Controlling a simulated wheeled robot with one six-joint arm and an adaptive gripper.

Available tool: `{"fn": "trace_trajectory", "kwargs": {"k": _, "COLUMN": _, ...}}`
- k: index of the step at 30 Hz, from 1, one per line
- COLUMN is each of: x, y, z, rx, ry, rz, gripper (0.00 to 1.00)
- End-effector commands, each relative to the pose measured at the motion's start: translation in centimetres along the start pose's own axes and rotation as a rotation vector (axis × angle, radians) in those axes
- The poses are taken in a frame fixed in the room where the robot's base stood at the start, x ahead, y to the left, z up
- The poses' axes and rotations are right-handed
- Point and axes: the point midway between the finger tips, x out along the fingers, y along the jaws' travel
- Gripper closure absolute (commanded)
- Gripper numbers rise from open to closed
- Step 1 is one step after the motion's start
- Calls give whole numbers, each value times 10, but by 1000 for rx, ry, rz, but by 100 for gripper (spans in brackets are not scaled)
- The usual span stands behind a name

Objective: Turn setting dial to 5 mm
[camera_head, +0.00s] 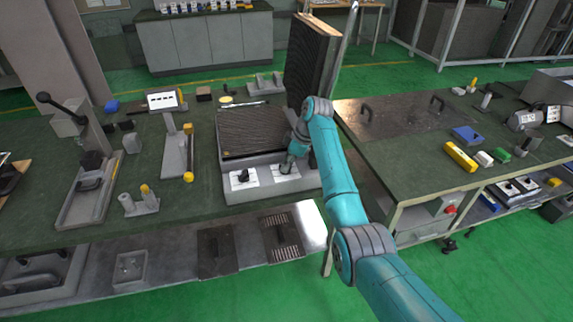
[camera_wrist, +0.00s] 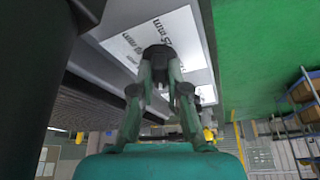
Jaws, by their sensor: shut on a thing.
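The setting dial (camera_wrist: 157,51) is black and sits between my fingertips in the wrist view, on a white label plate (camera_wrist: 182,28). The label reads "5 mm" and another mm mark, seen upside down and partly covered. My gripper (camera_wrist: 159,70) is shut on the dial. In the head view my gripper (camera_head: 287,167) reaches down to the right-hand white plate (camera_head: 290,175) on the front of the grey heating unit (camera_head: 262,191), hiding most of the dial there. The dial's pointer direction cannot be told.
A second black dial (camera_head: 243,176) sits on the left-hand plate of the unit. The unit's dark hinged lid (camera_head: 307,62) stands raised behind my arm.

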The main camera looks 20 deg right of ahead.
Motion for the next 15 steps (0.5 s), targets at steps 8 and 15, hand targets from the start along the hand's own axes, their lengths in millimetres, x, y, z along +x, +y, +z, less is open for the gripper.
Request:
{"fn": "trace_trajectory", "kwargs": {"k": 8, "x": 0, "y": 0, "z": 0, "rx": -103, "ry": -1, "rz": -44, "gripper": 100}}
{"fn": "trace_trajectory", "kwargs": {"k": 15, "x": 1, "y": 0, "z": 1, "rx": -132, "ry": -1, "rz": -57, "gripper": 100}}
